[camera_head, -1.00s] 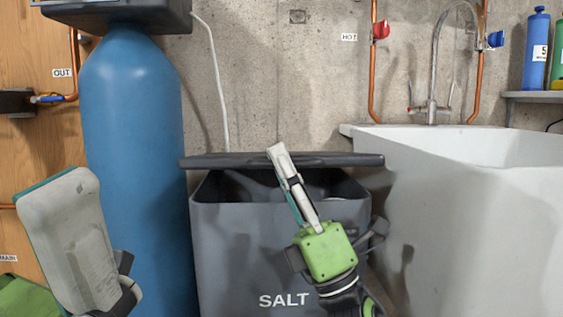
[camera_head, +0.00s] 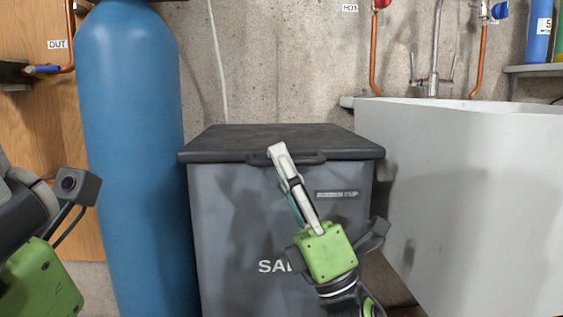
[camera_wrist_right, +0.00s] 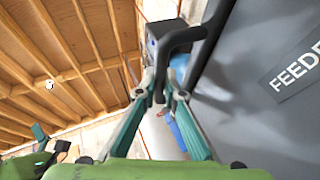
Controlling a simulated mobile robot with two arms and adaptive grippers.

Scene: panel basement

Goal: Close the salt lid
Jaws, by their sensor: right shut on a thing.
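The salt bin (camera_head: 235,220) is a dark grey box with "SALT" on its front, partly covered by my right arm. Its black lid (camera_head: 260,138) lies flat across the top, and no opening shows at the front edge. My right gripper (camera_head: 276,152) is at the front edge of the lid, shut on the lid's handle (camera_head: 312,157). In the right wrist view the fingers (camera_wrist_right: 160,95) close around the dark handle (camera_wrist_right: 172,45). My left gripper (camera_head: 42,285) shows only its green body at the lower left; its fingers are out of the picture.
A tall blue tank (camera_head: 130,150) stands just left of the bin. A white sink (camera_head: 470,190) stands close on the right. Copper pipes (camera_head: 374,60) run up the concrete wall behind. A shelf (camera_head: 535,70) with bottles is at the far right.

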